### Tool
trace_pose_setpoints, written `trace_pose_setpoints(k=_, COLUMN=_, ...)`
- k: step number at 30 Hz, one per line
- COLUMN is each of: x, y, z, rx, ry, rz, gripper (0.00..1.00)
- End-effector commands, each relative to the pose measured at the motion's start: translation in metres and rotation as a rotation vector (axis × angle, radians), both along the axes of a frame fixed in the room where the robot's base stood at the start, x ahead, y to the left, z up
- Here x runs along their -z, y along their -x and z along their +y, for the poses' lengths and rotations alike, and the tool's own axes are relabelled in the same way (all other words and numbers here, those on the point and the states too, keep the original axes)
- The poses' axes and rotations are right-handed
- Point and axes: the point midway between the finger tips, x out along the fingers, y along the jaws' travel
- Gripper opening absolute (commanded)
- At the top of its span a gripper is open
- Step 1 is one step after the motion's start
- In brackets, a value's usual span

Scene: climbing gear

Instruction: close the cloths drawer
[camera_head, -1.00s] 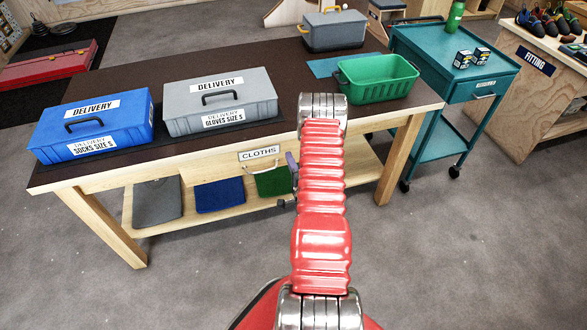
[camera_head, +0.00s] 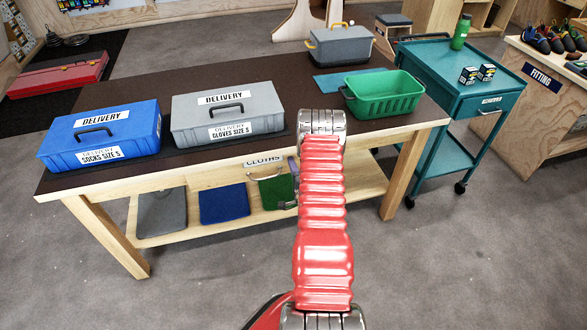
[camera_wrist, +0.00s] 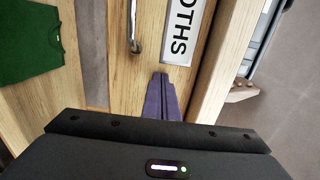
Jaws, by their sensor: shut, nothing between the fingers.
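The cloths drawer (camera_head: 232,174) is in the wooden table, under its dark top. Its CLOTHS label (camera_head: 263,160) shows just below the table edge, the upper part of the label cut off by that edge. The metal handle (camera_head: 265,174) sits below the label. In the wrist view the drawer front (camera_wrist: 118,75), label (camera_wrist: 181,28) and handle (camera_wrist: 134,30) are close. My gripper (camera_wrist: 162,76) has purple fingers, shut and empty, with tips at or very near the drawer front beside the handle; contact is unclear. In the head view my arm partly hides the gripper (camera_head: 292,166).
On the table stand a blue box (camera_head: 100,135), a grey box (camera_head: 228,117), a green basket (camera_head: 384,94) and a grey toolbox (camera_head: 340,45). Folded cloths, including a blue one (camera_head: 224,204), lie on the lower shelf (camera_head: 340,178). A teal cart (camera_head: 490,72) stands right.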

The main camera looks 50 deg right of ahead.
Motion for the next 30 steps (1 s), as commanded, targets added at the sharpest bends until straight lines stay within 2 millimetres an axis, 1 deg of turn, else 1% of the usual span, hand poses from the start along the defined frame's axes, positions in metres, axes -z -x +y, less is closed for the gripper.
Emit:
trace_pose_setpoints(k=1, x=-0.002, y=-0.005, z=-0.004, rx=-0.001, ry=0.003, rz=-0.001, gripper=0.0)
trace_pose_setpoints(k=9, x=-0.002, y=-0.006, z=-0.004, rx=-0.001, ry=0.003, rz=-0.001, gripper=0.0)
trace_pose_setpoints(k=16, x=-0.002, y=-0.001, z=0.002, rx=-0.003, ry=0.002, rz=-0.001, gripper=0.0)
trace_pose_setpoints(k=23, x=0.0, y=0.018, z=0.023, rx=-0.005, ry=-0.001, rz=0.0, gripper=0.0)
trace_pose_setpoints(k=30, x=0.001, y=0.052, z=0.047, rx=-0.005, ry=-0.003, rz=0.001, gripper=0.0)
